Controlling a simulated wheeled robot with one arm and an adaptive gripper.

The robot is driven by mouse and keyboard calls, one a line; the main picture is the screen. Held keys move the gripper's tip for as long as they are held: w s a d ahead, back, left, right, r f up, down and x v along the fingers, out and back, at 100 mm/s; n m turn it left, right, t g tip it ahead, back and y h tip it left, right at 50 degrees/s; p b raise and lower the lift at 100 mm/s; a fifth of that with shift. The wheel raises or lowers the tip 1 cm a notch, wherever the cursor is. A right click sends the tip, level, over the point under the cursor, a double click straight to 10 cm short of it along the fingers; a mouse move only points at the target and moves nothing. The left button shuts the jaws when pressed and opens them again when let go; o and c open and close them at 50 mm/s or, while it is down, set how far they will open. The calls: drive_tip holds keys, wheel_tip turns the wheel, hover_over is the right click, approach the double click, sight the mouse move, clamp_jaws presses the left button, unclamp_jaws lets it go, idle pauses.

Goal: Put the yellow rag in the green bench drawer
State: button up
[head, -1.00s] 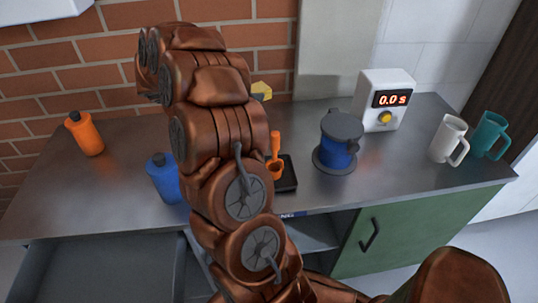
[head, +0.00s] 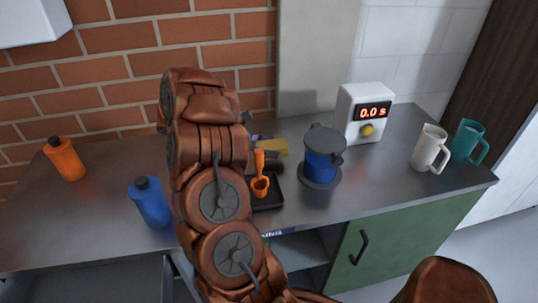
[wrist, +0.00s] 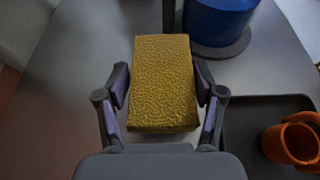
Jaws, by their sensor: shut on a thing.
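The yellow rag (wrist: 164,80), a thick textured block, is between the two fingers of my gripper (wrist: 162,88), which is shut on it. In the head view the yellow rag (head: 276,148) shows just right of my arm, by the black tray; the arm hides much of my gripper there. The bench (head: 105,205) has a grey metal top. An open drawer (head: 90,285) sits under its left part; its front is out of view. A green door (head: 400,240) with a dark handle closes the right part.
A timer (head: 365,115), white mug (head: 429,150) and teal mug (head: 469,142) stand right. A blue bottle (head: 150,203) and orange bottle (head: 65,158) stand left.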

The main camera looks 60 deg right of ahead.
sight(269, 161)
drive_tip(key=shift+f, duration=1.75)
drive_tip(key=shift+f, duration=0.1)
drive_tip(key=o, duration=1.2)
drive_tip(key=shift+c, duration=0.2)
